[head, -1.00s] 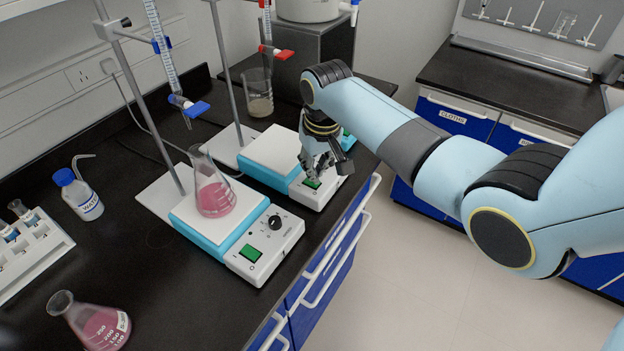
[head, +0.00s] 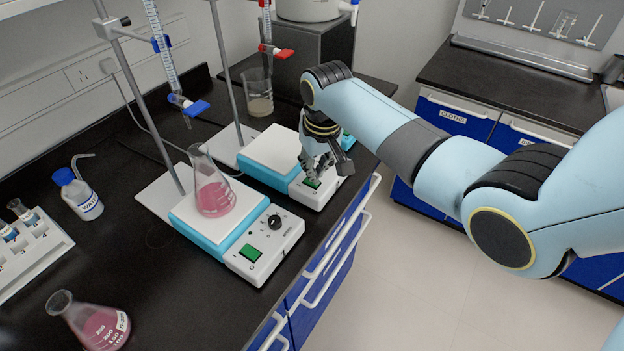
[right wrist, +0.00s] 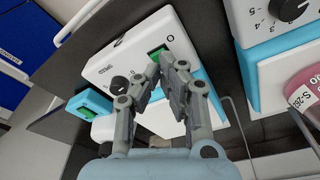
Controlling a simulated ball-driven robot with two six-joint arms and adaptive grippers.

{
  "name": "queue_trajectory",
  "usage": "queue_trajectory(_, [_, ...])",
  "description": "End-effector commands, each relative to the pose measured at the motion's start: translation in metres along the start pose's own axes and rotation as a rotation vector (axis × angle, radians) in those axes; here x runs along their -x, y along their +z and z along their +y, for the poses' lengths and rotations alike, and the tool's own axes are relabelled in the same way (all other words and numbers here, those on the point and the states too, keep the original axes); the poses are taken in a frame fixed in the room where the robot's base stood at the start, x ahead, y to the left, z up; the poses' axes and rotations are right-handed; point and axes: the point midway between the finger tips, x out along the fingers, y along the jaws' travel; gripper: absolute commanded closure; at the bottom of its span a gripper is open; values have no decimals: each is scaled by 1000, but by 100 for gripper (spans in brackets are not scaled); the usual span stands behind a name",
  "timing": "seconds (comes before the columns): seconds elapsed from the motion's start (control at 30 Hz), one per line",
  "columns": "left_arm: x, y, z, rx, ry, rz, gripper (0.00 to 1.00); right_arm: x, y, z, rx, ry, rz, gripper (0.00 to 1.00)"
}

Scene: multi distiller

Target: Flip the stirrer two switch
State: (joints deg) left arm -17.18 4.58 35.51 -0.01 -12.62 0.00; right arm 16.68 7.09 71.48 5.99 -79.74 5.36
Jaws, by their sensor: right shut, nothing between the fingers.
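Two white-and-blue stirrers stand on the black bench. The farther stirrer (head: 268,150) has no flask on its plate. Its green switch (head: 312,184) is on the front panel and shows partly behind my fingers. My right gripper (head: 318,172) is shut and empty, with its fingertips at this switch. In the right wrist view, the fingertips (right wrist: 161,57) lie over or right beside the green switch (right wrist: 154,50); I cannot tell whether they touch it. The nearer stirrer (head: 215,243) carries a flask of pink liquid (head: 214,192) and has its own green switch (head: 250,253). My left gripper is not in view.
Burette stands rise behind both stirrers. A beaker (head: 258,98) stands behind the farther one. A wash bottle (head: 80,196), a white tube rack (head: 30,250) and another pink flask (head: 92,322) are on the left. Drawer handles (head: 335,265) stick out along the bench front.

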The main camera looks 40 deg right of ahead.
Motion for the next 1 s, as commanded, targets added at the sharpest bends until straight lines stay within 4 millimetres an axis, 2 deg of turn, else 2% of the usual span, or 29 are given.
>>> queue_trajectory(1.0, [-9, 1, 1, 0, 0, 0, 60, -16, 2, 0, 0, 0, 0, 100])
